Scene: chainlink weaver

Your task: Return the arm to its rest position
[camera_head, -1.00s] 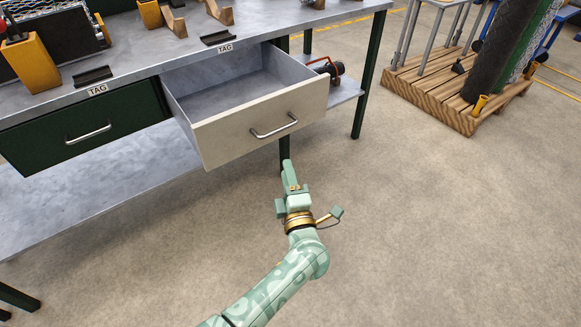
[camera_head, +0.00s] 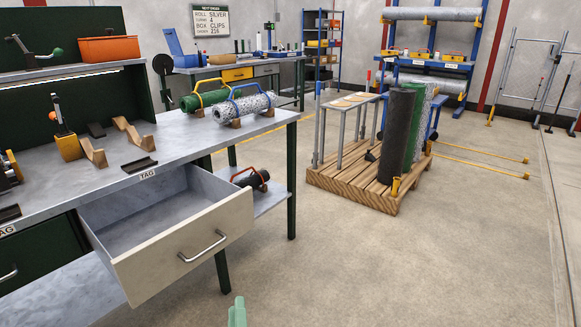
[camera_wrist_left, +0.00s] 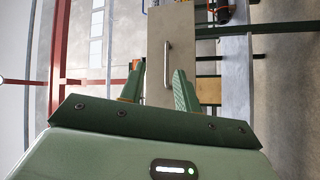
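My left gripper (camera_head: 237,313) shows only as a pale green fingertip at the bottom edge of the head view, below and apart from the drawer. In the left wrist view both fingers of the left gripper (camera_wrist_left: 159,85) stand apart with nothing between them. The pulled-out drawer (camera_head: 170,262) has a cream front and a silver handle (camera_head: 203,246); its visible inside is empty. The drawer front (camera_wrist_left: 183,28) and handle (camera_wrist_left: 167,62) also show in the wrist view, beyond the fingertips. My right gripper is in neither view.
The workbench (camera_head: 190,135) holds wooden cradles and rolls of mesh. A shut green drawer (camera_head: 40,262) is left of the open one. A wooden pallet (camera_head: 345,185) with upright rolls stands at the back right. The concrete floor (camera_head: 430,270) at the right is clear.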

